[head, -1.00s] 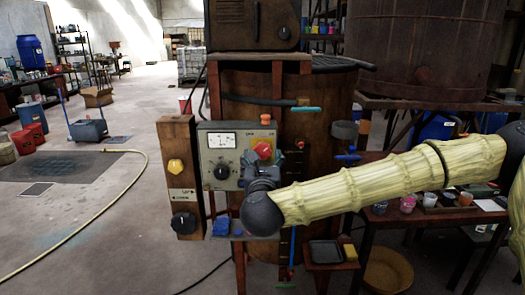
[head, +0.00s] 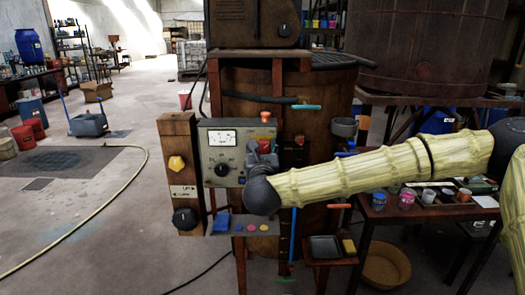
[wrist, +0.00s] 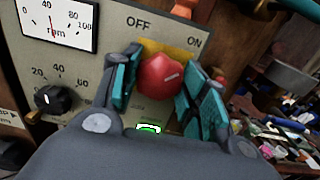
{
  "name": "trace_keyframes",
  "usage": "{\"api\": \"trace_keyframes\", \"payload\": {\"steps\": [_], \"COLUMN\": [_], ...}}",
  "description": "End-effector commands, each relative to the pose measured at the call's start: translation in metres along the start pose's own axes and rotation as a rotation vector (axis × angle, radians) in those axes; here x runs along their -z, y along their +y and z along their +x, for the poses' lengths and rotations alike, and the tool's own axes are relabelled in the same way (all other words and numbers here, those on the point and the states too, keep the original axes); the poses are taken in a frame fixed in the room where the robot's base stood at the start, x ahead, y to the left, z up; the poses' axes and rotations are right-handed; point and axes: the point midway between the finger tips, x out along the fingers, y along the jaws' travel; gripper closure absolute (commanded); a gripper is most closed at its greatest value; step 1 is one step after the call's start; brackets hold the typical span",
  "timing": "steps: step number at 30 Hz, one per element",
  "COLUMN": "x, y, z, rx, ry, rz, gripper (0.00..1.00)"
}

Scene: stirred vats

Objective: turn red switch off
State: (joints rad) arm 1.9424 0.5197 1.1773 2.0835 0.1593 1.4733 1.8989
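The red switch (wrist: 160,76) is a round knob on a yellow plate on the grey control panel (head: 208,172). In the wrist view its white mark points right, toward the ON label (wrist: 194,42); the OFF label (wrist: 138,23) is above left. My gripper (wrist: 163,88) is open, with one teal-padded finger on each side of the knob. I cannot tell whether either pad touches it.
Left of the switch are an rpm gauge (wrist: 58,24) and a black dial (wrist: 55,98). A green light (wrist: 148,129) glows below the switch. A wooden post with a yellow knob (head: 176,163) stands left of the panel. A side table with cups (head: 407,199) is right.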

Motion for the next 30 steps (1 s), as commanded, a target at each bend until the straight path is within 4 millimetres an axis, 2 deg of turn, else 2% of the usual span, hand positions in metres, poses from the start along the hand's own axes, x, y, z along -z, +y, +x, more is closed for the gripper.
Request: {"api": "trace_keyframes", "payload": {"steps": [14, 20, 30], "x": [0.0003, 0.0006, 0.0006], "y": [0.0001, 0.0002, 0.0014], "z": [-0.0001, 0.0000, -0.0001], "rx": [0.001, 0.001, 0.001], "ry": [-0.001, -0.003, -0.002], "rz": [-0.063, -0.193, -0.509], "gripper": [0.80, 0.80, 0.80]}}
